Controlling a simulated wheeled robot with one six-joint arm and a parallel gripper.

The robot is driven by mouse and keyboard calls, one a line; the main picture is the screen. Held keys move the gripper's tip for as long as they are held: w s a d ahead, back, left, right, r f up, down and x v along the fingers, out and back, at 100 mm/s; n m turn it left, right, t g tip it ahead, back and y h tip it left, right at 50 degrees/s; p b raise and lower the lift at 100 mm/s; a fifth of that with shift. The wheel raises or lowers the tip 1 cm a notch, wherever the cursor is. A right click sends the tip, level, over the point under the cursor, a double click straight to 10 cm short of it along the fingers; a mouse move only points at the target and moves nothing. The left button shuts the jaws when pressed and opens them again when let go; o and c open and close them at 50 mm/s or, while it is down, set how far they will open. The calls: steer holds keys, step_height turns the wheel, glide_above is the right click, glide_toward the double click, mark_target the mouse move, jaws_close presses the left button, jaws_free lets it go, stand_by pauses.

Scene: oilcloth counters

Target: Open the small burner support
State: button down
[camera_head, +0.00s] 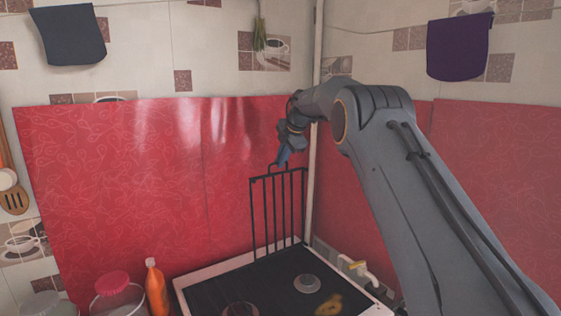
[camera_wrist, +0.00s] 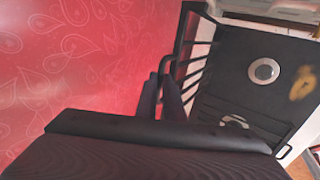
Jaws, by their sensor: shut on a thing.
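The small burner support (camera_head: 278,212) is a black barred grate that stands upright at the back of the stove in the head view. My gripper (camera_head: 281,160) is at its top edge, shut on the raised loop there. In the wrist view the fingertips (camera_wrist: 168,78) close around a bar of the support (camera_wrist: 197,50), whose bars run beside the dark stove top. The stove (camera_head: 262,283) has a black top with a white rim. A round burner (camera_head: 307,283) shows on it, with a yellowish patch beside it.
A red oilcloth wall (camera_head: 120,190) stands close behind the support. A white pipe (camera_head: 310,190) runs up the corner, and a yellow-handled gas valve (camera_head: 357,267) is right of the stove. An orange bottle (camera_head: 156,290) and a red-lidded jar (camera_head: 115,292) stand to the left.

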steer(key=shift+w+d+r, duration=0.15)
steer(key=shift+r, duration=0.2)
steer(key=c, duration=2.2)
jaws_free()
steer(key=shift+b+v, duration=1.15)
steer(key=shift+v, duration=2.65)
